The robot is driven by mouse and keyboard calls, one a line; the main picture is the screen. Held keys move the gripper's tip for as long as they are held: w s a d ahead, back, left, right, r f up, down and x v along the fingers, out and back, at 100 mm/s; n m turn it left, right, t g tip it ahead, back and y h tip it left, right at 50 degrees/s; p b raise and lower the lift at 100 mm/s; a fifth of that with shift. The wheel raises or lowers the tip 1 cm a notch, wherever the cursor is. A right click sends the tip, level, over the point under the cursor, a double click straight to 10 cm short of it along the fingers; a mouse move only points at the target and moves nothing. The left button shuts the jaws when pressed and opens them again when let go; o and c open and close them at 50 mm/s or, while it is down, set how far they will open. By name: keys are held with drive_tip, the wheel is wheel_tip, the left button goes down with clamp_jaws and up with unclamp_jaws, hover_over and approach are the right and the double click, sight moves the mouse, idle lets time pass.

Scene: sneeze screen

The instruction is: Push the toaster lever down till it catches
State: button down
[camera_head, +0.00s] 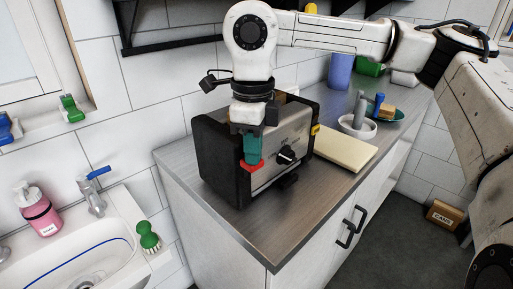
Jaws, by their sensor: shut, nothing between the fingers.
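The toaster (218,150), dark with a brushed metal side and a black knob, stands on the counter. A red lever (252,167) sticks out at its near end. My gripper (252,158) points down in front of that end, its teal fingers shut and empty. The fingertips appear right above the red lever, touching it or very close; I cannot tell which. The fingers hide part of the toaster's near end, including most of the lever's track above the red piece.
A cream board (345,148) lies right of the toaster on the counter (265,232). A sink (75,262) is at left. A black wall shelf (185,40) runs behind my arm.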

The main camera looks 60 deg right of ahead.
drive_tip(key=shift+f+b, duration=1.2)
drive_tip(key=shift+f, duration=0.4)
drive_tip(key=shift+r, duration=0.25)
drive_tip(key=shift+s, duration=0.1)
drive_tip(key=shift+s+r+p, duration=0.15)
drive_tip(key=shift+r+p, duration=0.1)
drive_tip(key=shift+p, duration=0.05)
drive_tip(key=shift+s+a+r+p, duration=0.2)
drive_tip(key=shift+s+a+r, duration=0.05)
drive_tip(key=shift+s+r, duration=0.35)
drive_tip(key=shift+s+a+r+p, duration=0.15)
drive_tip(key=shift+s+a+r, duration=0.05)
drive_tip(key=shift+s+r, duration=0.4)
